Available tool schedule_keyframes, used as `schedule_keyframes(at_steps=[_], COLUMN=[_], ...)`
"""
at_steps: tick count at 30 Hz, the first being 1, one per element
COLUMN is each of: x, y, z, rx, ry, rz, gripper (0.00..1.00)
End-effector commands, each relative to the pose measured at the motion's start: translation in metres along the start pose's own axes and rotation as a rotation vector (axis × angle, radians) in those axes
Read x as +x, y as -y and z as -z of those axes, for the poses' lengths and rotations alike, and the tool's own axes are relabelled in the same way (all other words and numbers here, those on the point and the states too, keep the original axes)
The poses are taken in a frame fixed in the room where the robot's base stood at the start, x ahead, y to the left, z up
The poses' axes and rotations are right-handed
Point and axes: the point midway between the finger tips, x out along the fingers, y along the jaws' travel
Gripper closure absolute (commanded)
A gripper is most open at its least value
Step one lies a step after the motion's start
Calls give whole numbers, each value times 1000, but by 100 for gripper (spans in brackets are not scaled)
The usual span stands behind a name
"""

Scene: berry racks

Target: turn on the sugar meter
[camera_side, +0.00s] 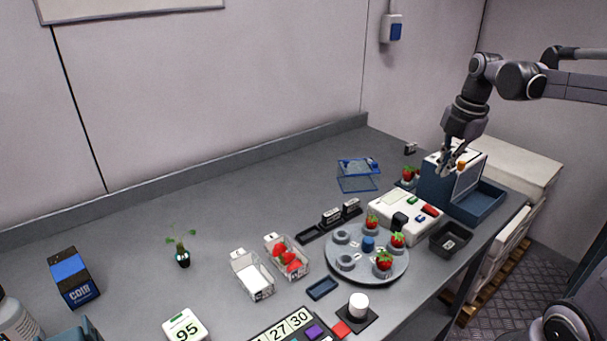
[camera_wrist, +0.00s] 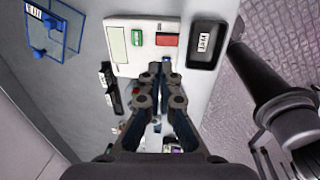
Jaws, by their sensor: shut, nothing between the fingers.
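A white device (camera_side: 385,207), which looks like the sugar meter, lies on the bench at the right, behind the round grey turntable. It has a green button (camera_side: 412,202), a red button (camera_side: 432,210) and a black part (camera_side: 400,221) on top. In the wrist view the device (camera_wrist: 146,24) is at the top, with its green button (camera_wrist: 137,37) and red button (camera_wrist: 167,40) showing. My gripper (camera_side: 448,168) is shut and empty, above the blue-and-white box behind the device. In the wrist view my gripper (camera_wrist: 159,70) overlaps the device's lower edge. I cannot read any display.
The turntable (camera_side: 341,275) carries several strawberries in cups. A dark tray (camera_side: 434,240) stands right of the device. The blue-and-white box (camera_side: 434,187) stands close under my gripper. A clear blue-edged box (camera_side: 358,182) is behind.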

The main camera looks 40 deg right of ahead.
Motion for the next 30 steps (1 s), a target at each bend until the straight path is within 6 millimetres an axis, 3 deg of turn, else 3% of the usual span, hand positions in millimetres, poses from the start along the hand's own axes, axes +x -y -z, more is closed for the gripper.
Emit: schedule_keyframes(at_steps=[15, 21, 30], x=[77, 94, 99], y=[0, 0, 0], z=[0, 0, 0], rx=[0, 0, 0], ry=[0, 1, 1], rz=[0, 0, 0], gripper=[100, 100, 100])
